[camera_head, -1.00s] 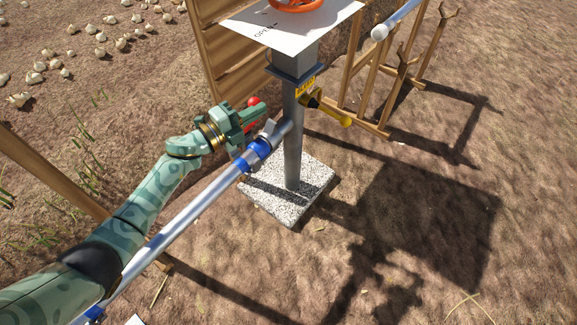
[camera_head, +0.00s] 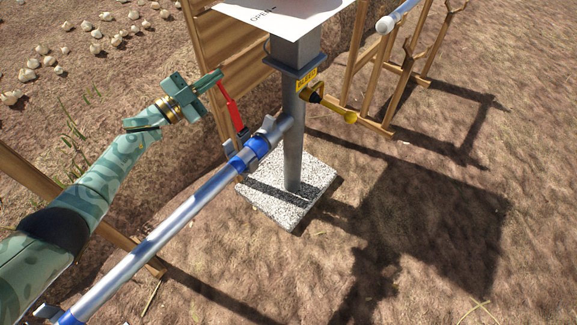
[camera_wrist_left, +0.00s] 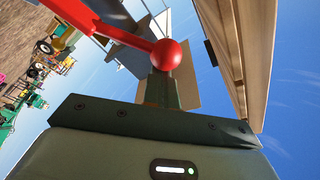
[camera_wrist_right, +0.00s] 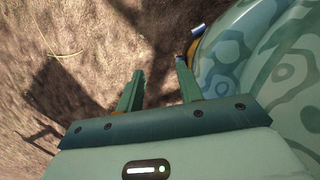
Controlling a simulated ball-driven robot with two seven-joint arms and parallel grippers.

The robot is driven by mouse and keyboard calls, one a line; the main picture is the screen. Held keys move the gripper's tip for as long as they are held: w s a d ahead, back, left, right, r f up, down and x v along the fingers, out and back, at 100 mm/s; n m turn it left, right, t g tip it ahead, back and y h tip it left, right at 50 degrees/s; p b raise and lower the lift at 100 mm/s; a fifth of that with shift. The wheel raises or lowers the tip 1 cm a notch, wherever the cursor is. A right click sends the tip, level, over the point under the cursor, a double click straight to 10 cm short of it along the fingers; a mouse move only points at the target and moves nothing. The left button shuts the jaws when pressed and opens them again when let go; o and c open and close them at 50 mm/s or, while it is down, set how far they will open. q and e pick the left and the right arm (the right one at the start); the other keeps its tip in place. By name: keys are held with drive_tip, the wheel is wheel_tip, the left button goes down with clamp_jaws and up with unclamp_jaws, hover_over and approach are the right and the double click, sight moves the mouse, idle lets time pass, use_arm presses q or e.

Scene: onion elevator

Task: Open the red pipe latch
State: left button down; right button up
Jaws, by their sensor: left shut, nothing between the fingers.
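The red latch lever (camera_head: 231,107) stands up from the pipe's blue-collared coupling (camera_head: 250,153), tilted to the upper left. The silver pipe (camera_head: 175,221) meets the grey post at this coupling. My left gripper (camera_head: 220,76) is shut and empty at the lever's upper end, and hides its ball tip in the head view. In the left wrist view the red ball (camera_wrist_left: 167,54) shows right by the fingers (camera_wrist_left: 160,90); I cannot tell whether they touch. My right gripper (camera_wrist_right: 158,72) is open and empty over bare ground, seen only in its own wrist view.
The grey post (camera_head: 292,140) stands on a speckled stone base (camera_head: 285,208). A yellow-handled valve (camera_head: 335,108) sticks out to its right. Wooden boards (camera_head: 222,60) stand behind my left gripper. A wooden rack (camera_head: 400,75) is at the back right. Ground at the right is clear.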

use_arm(q)
drive_tip(key=shift+w+a+n, duration=0.15)
drive_tip(key=shift+a+n, duration=0.1)
drive_tip(key=shift+n, duration=0.05)
use_arm(e)
drive_tip(key=shift+w+r, duration=0.4)
drive_tip(key=shift+w, duration=0.15)
